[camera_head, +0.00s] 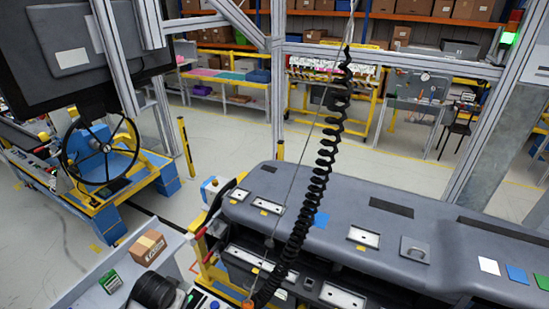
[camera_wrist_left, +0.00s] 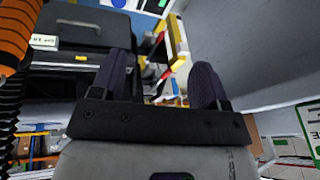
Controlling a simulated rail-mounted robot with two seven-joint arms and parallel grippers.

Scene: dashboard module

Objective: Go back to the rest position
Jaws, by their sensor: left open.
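My left gripper (camera_wrist_left: 160,70) shows in the left wrist view, its two dark padded fingers spread apart with nothing between them. A grey panel or wall (camera_wrist_left: 265,40) lies beyond the right finger, and a dark part of the dashboard module lies beyond the left one. The dashboard module (camera_head: 390,225) fills the lower right of the head view. I cannot make out either gripper in the head view. My right gripper shows in neither view.
A black coiled cable (camera_head: 320,170) hangs in front of the dashboard. A grey tray (camera_head: 75,292) at lower left holds a cardboard box (camera_head: 148,247), a green box (camera_head: 111,281) and a dark rounded object (camera_head: 153,291). An orange-and-black part (camera_wrist_left: 15,35) is close at left in the wrist view.

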